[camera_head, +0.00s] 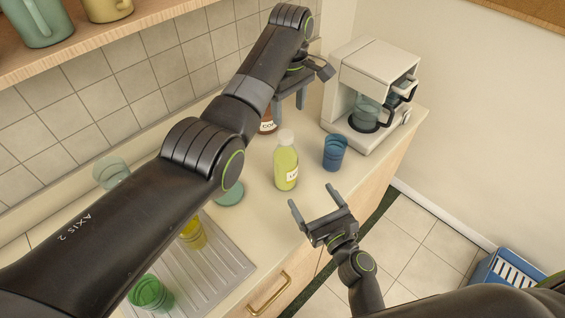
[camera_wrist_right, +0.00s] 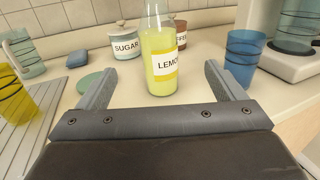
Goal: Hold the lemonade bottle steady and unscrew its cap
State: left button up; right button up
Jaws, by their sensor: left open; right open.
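The lemonade bottle (camera_head: 286,166) stands upright on the counter, holding yellow-green liquid, with a pale cap (camera_head: 285,136) on top. In the right wrist view the bottle (camera_wrist_right: 160,55) stands ahead, centred beyond the fingers, its label partly readable; its top is cut off there. My left gripper (camera_head: 290,103) is open, above and behind the bottle, near the coffee jar, and touches neither bottle nor cap. My right gripper (camera_head: 313,199) is open and empty in front of the bottle at the counter's front edge, apart from it; it also shows in the right wrist view (camera_wrist_right: 165,95).
A blue cup (camera_head: 334,152) stands right of the bottle, before the coffee machine (camera_head: 350,75). The coffee jar (camera_head: 267,121) is behind. A green coaster (camera_head: 230,195) lies left. Yellow (camera_head: 193,233) and green (camera_head: 150,293) cups stand on the drainboard (camera_head: 222,262). A sugar jar (camera_wrist_right: 125,42) stands farther back.

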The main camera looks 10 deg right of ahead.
aim_at(290, 168)
pick_arm(q)
jog(key=shift+w+a+f, duration=0.25)
jog(key=shift+w+a, duration=0.2)
jog(key=shift+a, duration=0.05)
pick_arm(e)
jog(key=x, duration=0.9)
jog(key=shift+a+f, duration=0.1)
jog(key=shift+a, duration=0.2)
pick_arm(q)
jog(key=shift+s+d+r, duration=0.15)
jog(key=shift+s, duration=0.05)
pick_arm(e)
jog(key=x, duration=0.6)
jog(key=shift+w+d, duration=0.1)
pick_arm(q)
jog(key=shift+w, duration=0.1)
pick_arm(e)
jog(key=shift+w+a, duration=0.2)
jog(key=shift+w, duration=0.5)
jog(key=shift+s, duration=0.1)
